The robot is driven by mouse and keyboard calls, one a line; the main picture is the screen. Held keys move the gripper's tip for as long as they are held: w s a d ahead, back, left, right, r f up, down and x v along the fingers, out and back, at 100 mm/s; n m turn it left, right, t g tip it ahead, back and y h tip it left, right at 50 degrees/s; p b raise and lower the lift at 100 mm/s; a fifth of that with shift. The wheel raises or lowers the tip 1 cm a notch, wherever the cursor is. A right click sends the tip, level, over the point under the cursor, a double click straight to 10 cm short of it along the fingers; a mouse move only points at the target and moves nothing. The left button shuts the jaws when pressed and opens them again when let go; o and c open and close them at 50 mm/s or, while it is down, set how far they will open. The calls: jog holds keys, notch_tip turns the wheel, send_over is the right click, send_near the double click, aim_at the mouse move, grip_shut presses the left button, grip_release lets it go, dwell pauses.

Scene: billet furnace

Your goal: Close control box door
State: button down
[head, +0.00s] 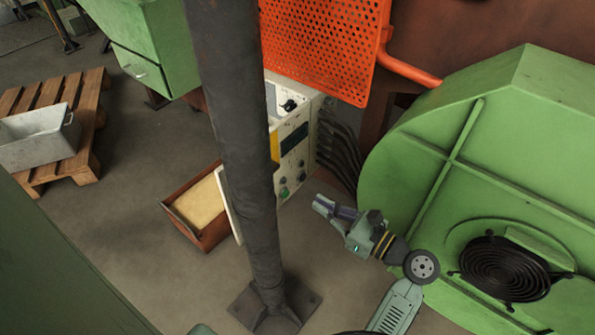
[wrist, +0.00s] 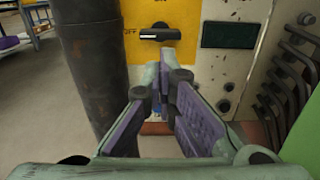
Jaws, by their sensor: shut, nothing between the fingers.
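The control box (head: 297,130) is a worn white cabinet behind the dark post, with a dark panel, knobs and coloured buttons on its front. A pale panel edge (head: 229,205) shows at the left of the post and looks like its door standing open; the post hides most of it. In the wrist view the box front (wrist: 237,66) fills the upper right, with a black switch (wrist: 155,35) on a yellow plate marked OFF. My gripper (head: 318,202) is shut and empty, in front of the box and to its right. It also shows in the wrist view (wrist: 164,80).
The dark vertical post (head: 240,120) stands in front of the box and close to the left of my gripper in the wrist view. A brown bin (head: 208,235) lies beyond it. A green blower housing (head: 440,170) is at right, an orange perforated guard (head: 320,45) above.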

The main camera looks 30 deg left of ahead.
jog(key=w+a+b, duration=0.1)
jog(key=a+b, duration=0.6)
jog(key=a, duration=0.6)
